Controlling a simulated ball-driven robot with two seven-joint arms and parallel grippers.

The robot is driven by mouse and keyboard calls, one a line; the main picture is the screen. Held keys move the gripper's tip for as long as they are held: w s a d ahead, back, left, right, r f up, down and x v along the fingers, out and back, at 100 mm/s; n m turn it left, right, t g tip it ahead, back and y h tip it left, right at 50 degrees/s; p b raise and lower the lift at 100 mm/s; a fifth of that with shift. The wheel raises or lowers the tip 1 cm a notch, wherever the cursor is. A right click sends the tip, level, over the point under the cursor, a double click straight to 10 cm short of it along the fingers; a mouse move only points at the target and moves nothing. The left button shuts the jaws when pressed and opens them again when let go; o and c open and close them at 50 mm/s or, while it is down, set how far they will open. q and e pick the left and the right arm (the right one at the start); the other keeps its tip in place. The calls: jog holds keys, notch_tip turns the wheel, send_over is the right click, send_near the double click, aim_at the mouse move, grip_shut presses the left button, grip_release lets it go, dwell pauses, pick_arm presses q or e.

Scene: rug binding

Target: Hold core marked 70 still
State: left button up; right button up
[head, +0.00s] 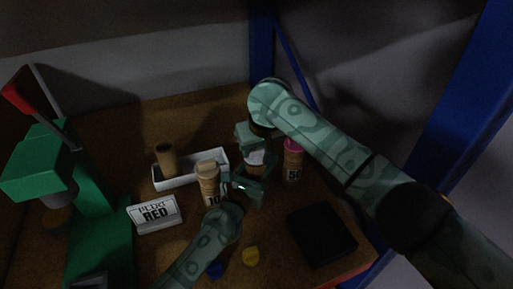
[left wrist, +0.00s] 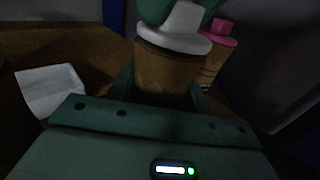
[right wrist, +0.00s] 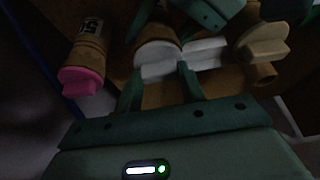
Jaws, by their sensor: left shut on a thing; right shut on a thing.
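A brown core (head: 253,170) with a white cap (head: 255,157) stands between my two grippers; no number on it is readable. In the left wrist view, the core (left wrist: 165,75) sits between the fingers of my left gripper (head: 242,188), which is shut on its body. My right gripper (head: 250,140) comes from above and is shut on the white cap, which also shows in the right wrist view (right wrist: 158,55). The cap sits on the core's top end. The fingers hide part of both.
A core marked 50 (head: 292,165) with a pink cap stands close right. A core marked 10 (head: 208,190) stands left, before a white tray (head: 190,180) with a plain core (head: 166,157). A sign (head: 154,213), green machine (head: 98,225) and black pad (head: 322,235) surround them.

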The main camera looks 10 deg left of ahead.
aim_at(256, 150)
jog(key=shift+r, duration=4.05)
pick_arm(q)
jog(key=o, duration=1.1)
jog(key=shift+c, duration=0.2)
